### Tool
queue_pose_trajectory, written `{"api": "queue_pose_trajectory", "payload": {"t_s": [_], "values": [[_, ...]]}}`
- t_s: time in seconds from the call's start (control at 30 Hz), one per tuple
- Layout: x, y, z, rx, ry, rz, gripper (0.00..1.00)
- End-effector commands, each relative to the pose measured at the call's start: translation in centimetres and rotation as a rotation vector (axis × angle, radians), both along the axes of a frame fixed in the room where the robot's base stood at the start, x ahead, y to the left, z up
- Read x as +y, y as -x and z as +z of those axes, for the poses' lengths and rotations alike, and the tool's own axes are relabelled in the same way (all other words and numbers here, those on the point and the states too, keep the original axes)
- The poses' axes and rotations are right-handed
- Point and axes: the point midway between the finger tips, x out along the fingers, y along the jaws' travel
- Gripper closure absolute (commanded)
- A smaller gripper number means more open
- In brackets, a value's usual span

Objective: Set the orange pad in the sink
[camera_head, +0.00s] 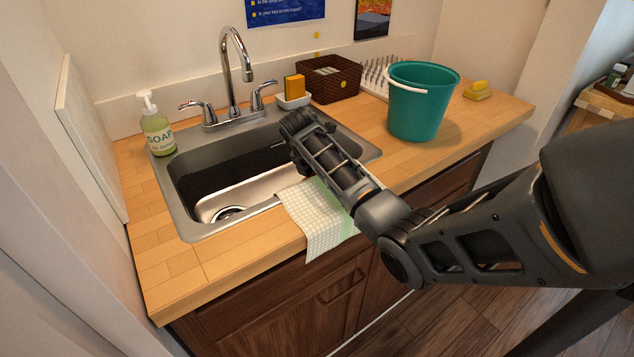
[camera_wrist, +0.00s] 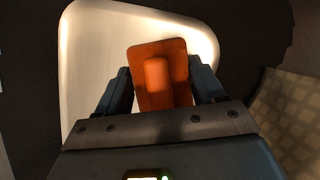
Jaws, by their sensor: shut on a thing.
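The orange pad (camera_wrist: 162,80) shows in the wrist view between the two fingers of my gripper (camera_wrist: 160,88), which is shut on it. It looks like a flat orange slab with a raised block in its middle. The pale, lit basin of the sink (camera_wrist: 85,60) lies below it in that view. In the head view my arm reaches over the right part of the steel sink (camera_head: 185,215); the pad and the fingertips are hidden there behind my arm. I cannot tell how high the pad is above the basin floor.
A faucet (camera_head: 231,70) and soap bottle (camera_head: 156,125) stand by the sink. Behind are an orange sponge (camera_head: 294,86) in a white holder (camera_head: 293,102) and a brown basket (camera_head: 335,88). A teal bucket (camera_head: 415,110) stands right. A checked towel (camera_head: 315,220) hangs over the front edge.

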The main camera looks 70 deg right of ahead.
Motion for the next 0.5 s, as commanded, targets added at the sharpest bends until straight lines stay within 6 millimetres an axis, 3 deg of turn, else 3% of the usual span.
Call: {"api": "queue_pose_trajectory", "payload": {"t_s": [0.2,0.5], "values": [[0.0,0.1,-2.8,0.003,-0.002,0.000,0.68],[0.1,0.0,-2.9,0.001,-0.001,0.001,0.68]]}}
